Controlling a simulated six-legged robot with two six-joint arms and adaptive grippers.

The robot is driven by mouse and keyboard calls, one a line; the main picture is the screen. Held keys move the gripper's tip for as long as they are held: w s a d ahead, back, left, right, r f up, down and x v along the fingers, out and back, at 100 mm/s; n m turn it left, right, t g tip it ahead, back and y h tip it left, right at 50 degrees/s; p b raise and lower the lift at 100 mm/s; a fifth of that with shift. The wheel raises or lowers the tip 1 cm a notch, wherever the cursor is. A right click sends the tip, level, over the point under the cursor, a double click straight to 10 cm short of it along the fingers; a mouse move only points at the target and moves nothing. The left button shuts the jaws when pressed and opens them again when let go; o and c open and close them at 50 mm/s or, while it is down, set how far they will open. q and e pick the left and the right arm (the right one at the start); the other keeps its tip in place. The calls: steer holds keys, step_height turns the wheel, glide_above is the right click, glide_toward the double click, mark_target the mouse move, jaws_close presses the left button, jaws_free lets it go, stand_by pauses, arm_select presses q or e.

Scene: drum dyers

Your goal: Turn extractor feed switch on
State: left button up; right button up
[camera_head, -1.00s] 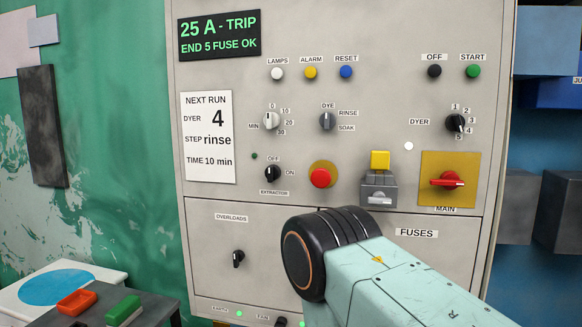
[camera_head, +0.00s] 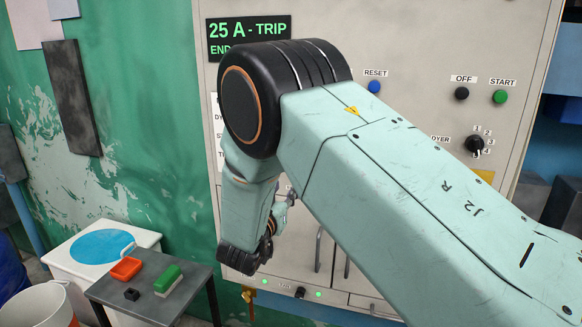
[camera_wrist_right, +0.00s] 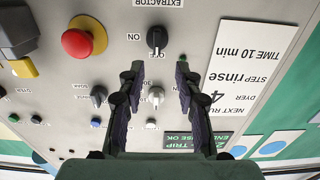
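The extractor feed switch (camera_wrist_right: 157,40) is a black rotary knob on the grey panel, below the EXTRACTOR label in the upside-down right wrist view. Its pointer appears to point toward OFF; ON is printed to its left there. My right gripper (camera_wrist_right: 156,72) is open and empty, its two dark fingers apart, with the knob seen just beyond and between the fingertips. Whether they touch it I cannot tell. In the head view my right arm hides the knob and most of the gripper. My left gripper is not in view.
A red emergency button (camera_wrist_right: 77,43) and a yellow-topped part (camera_wrist_right: 20,67) lie left of the knob in the wrist view. Several other knobs are close by.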

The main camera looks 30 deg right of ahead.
steer(key=p+x, duration=0.1)
steer(key=x, duration=0.7)
steer(key=shift+d, duration=0.2)
steer(key=shift+s+d+f, duration=0.1)
steer(key=shift+s+f, duration=0.05)
steer(key=shift+c, duration=1.4)
steer(key=shift+a, duration=0.2)
jaws_close()
steer(key=shift+d, duration=0.1)
